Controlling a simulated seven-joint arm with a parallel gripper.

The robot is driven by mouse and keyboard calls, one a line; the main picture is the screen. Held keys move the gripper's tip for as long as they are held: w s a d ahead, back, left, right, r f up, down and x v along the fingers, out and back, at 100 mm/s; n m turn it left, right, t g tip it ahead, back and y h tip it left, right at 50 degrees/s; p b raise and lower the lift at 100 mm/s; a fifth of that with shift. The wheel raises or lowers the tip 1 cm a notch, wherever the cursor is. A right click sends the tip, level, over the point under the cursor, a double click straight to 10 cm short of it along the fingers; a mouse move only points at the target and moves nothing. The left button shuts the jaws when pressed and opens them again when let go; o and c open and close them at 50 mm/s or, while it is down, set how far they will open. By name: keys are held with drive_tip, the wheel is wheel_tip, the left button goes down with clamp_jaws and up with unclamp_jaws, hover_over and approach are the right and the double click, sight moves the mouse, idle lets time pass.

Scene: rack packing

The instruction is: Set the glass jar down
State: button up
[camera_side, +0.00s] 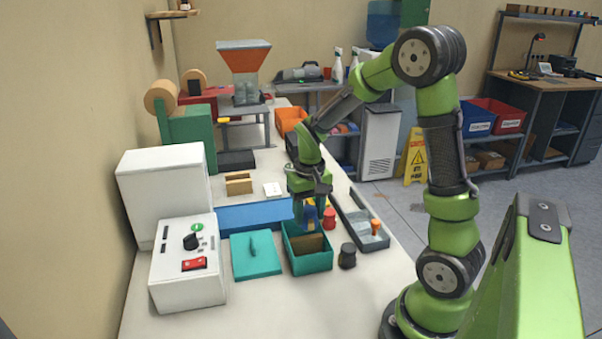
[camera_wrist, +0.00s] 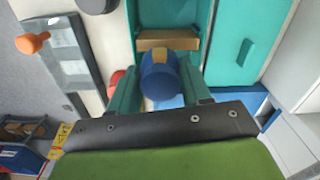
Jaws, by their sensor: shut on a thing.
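My gripper (camera_side: 309,208) points down at the near end of the bench, over the far part of an open teal box (camera_side: 306,262). Its fingers are shut on a round jar with a blue top and some ochre on its side, taken as the glass jar (camera_wrist: 160,78). In the side view the fingers partly hide the jar (camera_side: 310,214). The box, with a brown divider (camera_wrist: 166,43) inside, lies just beyond the jar in the wrist view. I cannot tell whether the jar touches anything below.
A teal lid (camera_side: 256,256) with a handle lies left of the box. A red jar (camera_side: 329,219) and a dark jar (camera_side: 347,257) stand right of it. A grey tray (camera_side: 352,212) holds an orange-topped item (camera_side: 376,228). A blue strip (camera_side: 243,218) lies behind the lid.

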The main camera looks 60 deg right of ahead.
drive_tip(key=shift+w+d+f, duration=0.1)
drive_tip(key=shift+w+d, duration=0.25)
drive_tip(key=shift+w, duration=0.5)
drive_tip(key=f, duration=0.2)
drive_tip(key=shift+w+d+f, duration=0.15)
drive_tip(key=shift+w+f, duration=0.15)
drive_tip(key=shift+w, duration=0.05)
drive_tip(key=shift+f, duration=0.5)
drive_tip(key=shift+f, duration=0.6)
drive_tip(key=o, duration=0.8)
drive_tip(key=shift+o, duration=0.2)
drive_tip(key=shift+r, duration=0.1)
